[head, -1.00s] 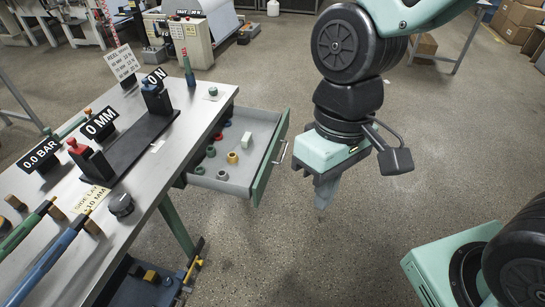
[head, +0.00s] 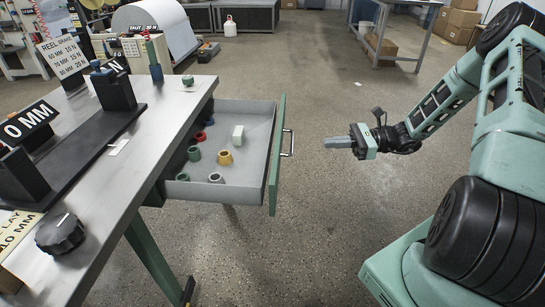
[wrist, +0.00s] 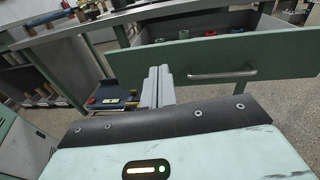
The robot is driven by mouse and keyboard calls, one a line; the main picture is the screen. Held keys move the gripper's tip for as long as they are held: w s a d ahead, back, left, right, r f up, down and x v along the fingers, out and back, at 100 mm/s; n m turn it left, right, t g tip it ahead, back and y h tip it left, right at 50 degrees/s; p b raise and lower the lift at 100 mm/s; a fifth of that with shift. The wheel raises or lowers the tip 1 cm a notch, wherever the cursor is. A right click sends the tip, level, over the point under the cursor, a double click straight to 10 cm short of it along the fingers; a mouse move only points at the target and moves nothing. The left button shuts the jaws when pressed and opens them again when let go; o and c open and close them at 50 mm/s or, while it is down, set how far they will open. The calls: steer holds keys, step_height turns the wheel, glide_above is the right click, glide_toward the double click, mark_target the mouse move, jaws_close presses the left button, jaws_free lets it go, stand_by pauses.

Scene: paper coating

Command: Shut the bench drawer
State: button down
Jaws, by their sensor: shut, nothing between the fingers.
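The bench drawer (head: 250,170) stands pulled out from the right side of the grey-topped bench (head: 110,180). Its green front (head: 277,160) bears a metal handle (head: 288,143). Several small coloured parts lie inside it. My gripper (head: 327,142) is shut and empty, to the right of the handle and at about its height, pointing left at the drawer front, with a gap between. In the wrist view the shut fingers (wrist: 157,85) show in front of the green drawer front (wrist: 230,60), left of the handle (wrist: 222,75).
On the bench are a black knob (head: 60,234), a black rail with sign cards, and a small green-topped piece (head: 188,82) near the back edge. The floor right of the drawer is clear. A blue-legged table (head: 385,45) and cardboard boxes (head: 455,20) stand farther back.

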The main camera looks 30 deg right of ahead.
steer(key=w+a+f+m+t+b, duration=0.1)
steer(key=w+a+f+t+b, duration=0.1)
steer(key=w+a, duration=0.6)
steer(key=shift+w+a+f+m, duration=0.2)
steer(key=shift+w+a+m, duration=0.05)
steer(key=shift+a+m, duration=0.2)
steer(key=shift+a, duration=0.1)
steer(key=p+x, duration=0.2)
steer(key=x, duration=2.2)
steer(key=shift+w+f+p, duration=0.25)
steer(key=shift+w+p, duration=0.15)
steer(key=shift+w, duration=0.05)
steer(key=shift+a, duration=0.1)
